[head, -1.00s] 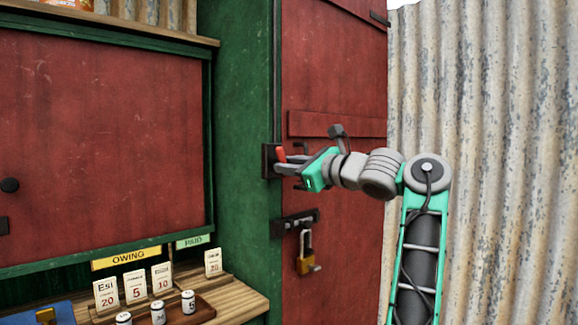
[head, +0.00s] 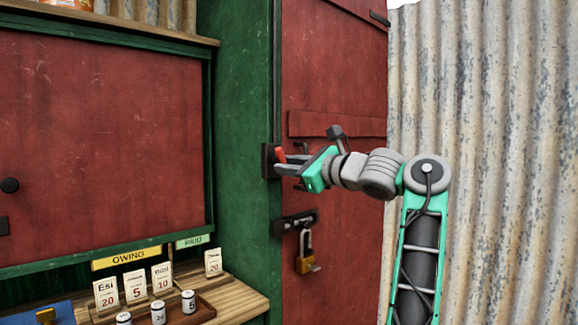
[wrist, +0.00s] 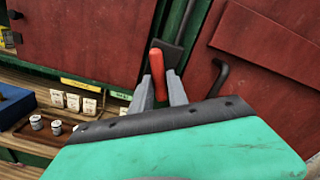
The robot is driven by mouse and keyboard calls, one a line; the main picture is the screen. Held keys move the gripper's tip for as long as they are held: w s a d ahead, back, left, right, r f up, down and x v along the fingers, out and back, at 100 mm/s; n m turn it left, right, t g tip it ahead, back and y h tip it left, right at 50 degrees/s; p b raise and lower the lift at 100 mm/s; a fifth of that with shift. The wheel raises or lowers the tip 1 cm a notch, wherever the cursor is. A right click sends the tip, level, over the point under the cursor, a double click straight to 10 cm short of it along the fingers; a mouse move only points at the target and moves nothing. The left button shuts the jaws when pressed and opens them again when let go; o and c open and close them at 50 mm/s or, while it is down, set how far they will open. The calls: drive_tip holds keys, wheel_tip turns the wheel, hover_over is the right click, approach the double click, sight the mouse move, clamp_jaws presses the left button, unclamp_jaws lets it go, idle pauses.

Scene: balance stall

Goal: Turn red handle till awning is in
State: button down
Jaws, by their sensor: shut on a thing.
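The red handle (head: 281,155) sticks out from a dark mounting plate (head: 268,161) on the green post beside the red door. My gripper (head: 288,164) is at the handle, its fingers shut on it. In the wrist view the red handle (wrist: 157,68) stands between the two grey fingertips (wrist: 161,90), its upper end showing above them. The awning itself cannot be made out in either view.
A padlock (head: 306,252) hangs from a hasp on the red door (head: 345,215) below my gripper. A wooden shelf with price cards (head: 135,286) and small white cylinders (head: 188,301) lies at lower left. A corrugated wall (head: 500,170) stands behind my arm on the right.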

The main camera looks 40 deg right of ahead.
idle(0.8)
drive_tip(key=c, duration=1.4)
unclamp_jaws()
drive_tip(key=shift+o, duration=0.2)
